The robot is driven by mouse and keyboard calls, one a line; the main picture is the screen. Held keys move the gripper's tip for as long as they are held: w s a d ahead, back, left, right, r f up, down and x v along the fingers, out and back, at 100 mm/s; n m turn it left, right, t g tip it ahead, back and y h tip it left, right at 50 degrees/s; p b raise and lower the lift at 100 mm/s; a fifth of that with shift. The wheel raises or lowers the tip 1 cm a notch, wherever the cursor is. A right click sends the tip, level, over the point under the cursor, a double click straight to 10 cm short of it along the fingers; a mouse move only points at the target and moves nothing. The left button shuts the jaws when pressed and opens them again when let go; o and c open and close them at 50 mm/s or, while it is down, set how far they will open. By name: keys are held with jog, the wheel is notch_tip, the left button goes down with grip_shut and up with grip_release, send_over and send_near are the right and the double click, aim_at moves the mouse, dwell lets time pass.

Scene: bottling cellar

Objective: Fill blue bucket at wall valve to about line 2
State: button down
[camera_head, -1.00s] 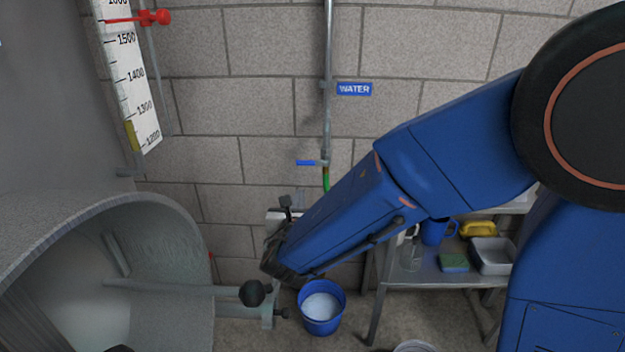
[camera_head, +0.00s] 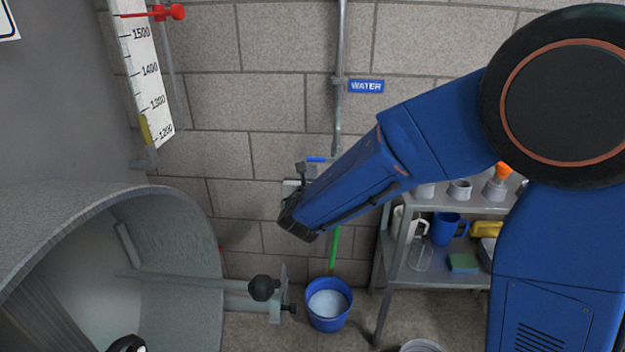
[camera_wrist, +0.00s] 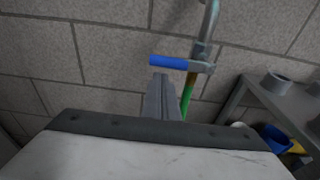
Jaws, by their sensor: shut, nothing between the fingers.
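The blue bucket (camera_head: 319,322) stands upright on the floor below the wall valve. Pale, whitish contents show inside it; no level lines can be made out. The valve's blue lever handle (camera_head: 316,159) lies level, pointing left across the pipe, and also shows in the wrist view (camera_wrist: 168,62). A green hose (camera_head: 335,248) hangs from the valve down to the bucket. My gripper (camera_head: 300,167) is shut and empty, its fingers pointing up just below the lever. In the wrist view the fingertips (camera_wrist: 160,78) look very close under the lever; contact cannot be told.
A "WATER" sign (camera_head: 366,86) is beside the pipe (camera_head: 340,110). A metal shelf (camera_head: 425,277) with jugs and a sponge stands right. A large grey vessel (camera_head: 170,215) with a knobbed bar (camera_head: 262,288) is at left, close to the bucket. A marked scale (camera_head: 148,70) hangs left.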

aim_at(312, 158)
jog(key=shift+r, duration=0.45)
jog(key=shift+a+r+m, duration=0.1)
jog(key=shift+r+m, duration=0.3)
jog(key=shift+m, duration=0.2)
jog(key=shift+r+m+y, duration=0.4)
jog(key=shift+r+m, duration=0.65)
jog(key=shift+m, duration=0.35)
jog(key=shift+r, duration=0.45)
